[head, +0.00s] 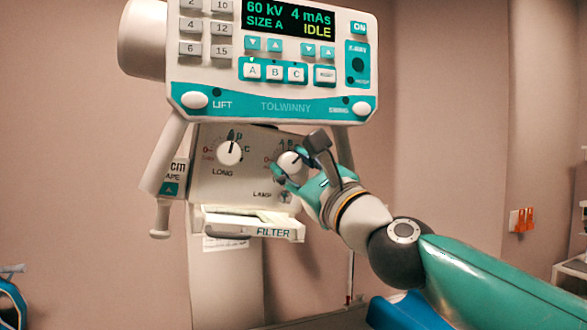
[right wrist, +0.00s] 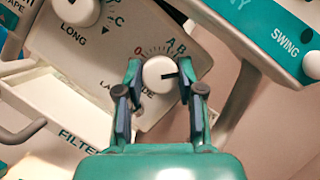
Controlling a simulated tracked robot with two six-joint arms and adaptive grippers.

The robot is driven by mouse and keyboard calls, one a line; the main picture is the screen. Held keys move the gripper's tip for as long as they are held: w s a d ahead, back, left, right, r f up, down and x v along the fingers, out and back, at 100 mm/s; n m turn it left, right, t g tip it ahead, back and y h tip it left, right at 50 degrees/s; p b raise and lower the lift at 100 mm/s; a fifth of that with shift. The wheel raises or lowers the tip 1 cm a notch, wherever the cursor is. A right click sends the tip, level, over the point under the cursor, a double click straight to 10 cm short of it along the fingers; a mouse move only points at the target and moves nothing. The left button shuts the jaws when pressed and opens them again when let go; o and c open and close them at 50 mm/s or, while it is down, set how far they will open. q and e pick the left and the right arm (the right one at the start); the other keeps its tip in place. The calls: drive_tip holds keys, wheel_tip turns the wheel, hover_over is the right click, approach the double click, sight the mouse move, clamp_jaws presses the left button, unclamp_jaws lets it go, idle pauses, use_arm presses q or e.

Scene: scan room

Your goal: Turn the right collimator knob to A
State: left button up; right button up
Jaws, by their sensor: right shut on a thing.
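The right collimator knob (head: 291,160) is a white round knob on the front panel below the console, with a lettered scale around it. My right gripper (head: 290,168) has its fingers on either side of it. In the right wrist view the knob (right wrist: 157,76) sits between both fingertips of the gripper (right wrist: 160,70). Its dark pointer mark points right in that view, past the A and B letters, toward the right finger. That finger hides the scale there. My left gripper is not in view.
The left knob (head: 229,152), marked LONG, is close beside it, its pointer roughly up. The console (head: 275,105) with its display reading SIZE A and IDLE overhangs the panel. A filter tray (head: 250,222) juts out below. A handle post (head: 165,160) stands at left.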

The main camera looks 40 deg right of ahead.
drive_tip(key=n+y, duration=0.1)
drive_tip(key=n, duration=0.2)
drive_tip(key=shift+g+y+p, duration=0.3)
drive_tip(key=shift+n, duration=0.3)
drive_tip(key=shift+n+g+y+p, duration=0.3)
drive_tip(key=shift+n+y+p, duration=0.2)
drive_tip(key=shift+n, duration=0.8)
drive_tip(key=n+p, duration=0.1)
drive_tip(key=n, duration=0.1)
drive_tip(key=n+g+y+p, duration=0.1)
drive_tip(key=n, duration=0.1)
drive_tip(key=shift+r+g+p, duration=0.15)
drive_tip(key=shift+g+p, duration=0.15)
drive_tip(key=shift+n+g+y+p, duration=0.35)
drive_tip(key=shift+n+p, duration=0.4)
drive_tip(key=shift+n, duration=0.75)
drive_tip(key=shift+f, duration=0.25)
